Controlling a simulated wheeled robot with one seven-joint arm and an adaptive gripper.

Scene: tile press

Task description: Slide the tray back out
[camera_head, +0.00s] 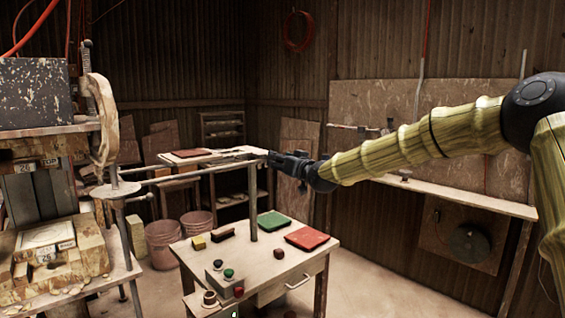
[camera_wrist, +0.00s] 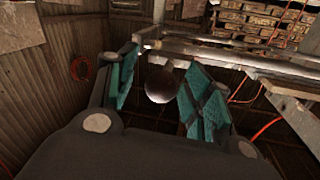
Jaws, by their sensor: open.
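The tray (camera_head: 232,155) is a pale flat board on two metal rails, standing out to the right of the press (camera_head: 38,165). A reddish-brown tile (camera_head: 190,153) lies on its left part. My gripper (camera_head: 276,159) is at the right end of the tray and rails. In the wrist view, a dark round knob (camera_wrist: 160,86) sits between the teal finger pads of my open gripper (camera_wrist: 163,92), with gaps visible on both sides. How the knob joins the tray is hard to see.
Below the rails, a small table (camera_head: 262,263) carries a green tray (camera_head: 274,221), a red tray (camera_head: 307,238), small blocks and a button box (camera_head: 224,277). A post (camera_head: 253,205) rises from it to the rails. Buckets (camera_head: 163,243) stand behind. The floor at right looks clear.

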